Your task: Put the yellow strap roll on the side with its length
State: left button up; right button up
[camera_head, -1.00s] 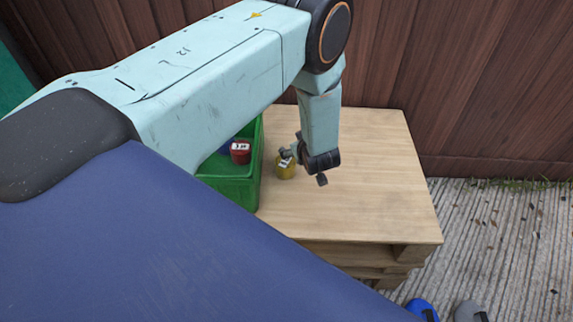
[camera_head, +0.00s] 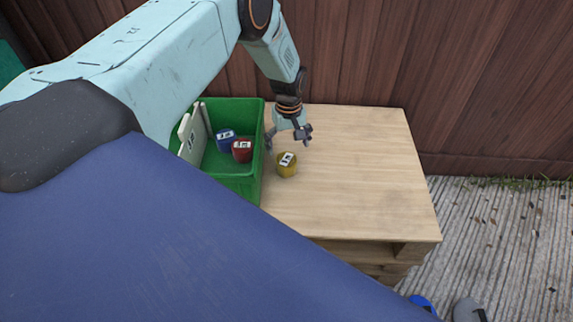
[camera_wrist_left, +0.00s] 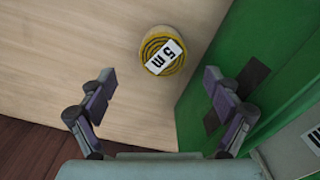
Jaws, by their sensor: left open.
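The yellow strap roll (camera_head: 287,165) stands on the wooden pallet top (camera_head: 350,170), just right of the green crate (camera_head: 262,150). In the left wrist view the roll (camera_wrist_left: 162,50) shows its coiled end face and a white label reading "5 m". My left gripper (camera_head: 289,140) is open and empty behind the roll, above the table near the crate's right wall. In the left wrist view its fingers (camera_wrist_left: 160,95) are spread, with the roll beyond them and not between them. My right gripper is not in view.
The green crate holds a blue roll (camera_head: 226,140), a red roll (camera_head: 242,151) and pale panels (camera_head: 193,132) at its left. A brown wooden fence (camera_head: 360,60) stands behind. The pallet top right of the roll is clear.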

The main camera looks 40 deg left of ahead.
aim_at(287, 160)
pick_arm(q)
jog(key=f+b, duration=0.1)
jog(key=f, duration=0.1)
jog(key=f+b, duration=0.1)
jog(key=f, duration=0.2)
jog(key=f+b, duration=0.2)
jog(key=f, duration=0.1)
jog(key=shift+s+a, duration=0.1)
jog(key=shift+a, duration=0.15)
jog(key=shift+r, duration=0.1)
jog(key=shift+r, duration=0.1)
jog(key=shift+c, duration=0.8)
jog(key=c, duration=1.3)
notch_tip(287, 160, up, 10)
jog(key=p, duration=0.5)
jog(key=shift+c, duration=0.2)
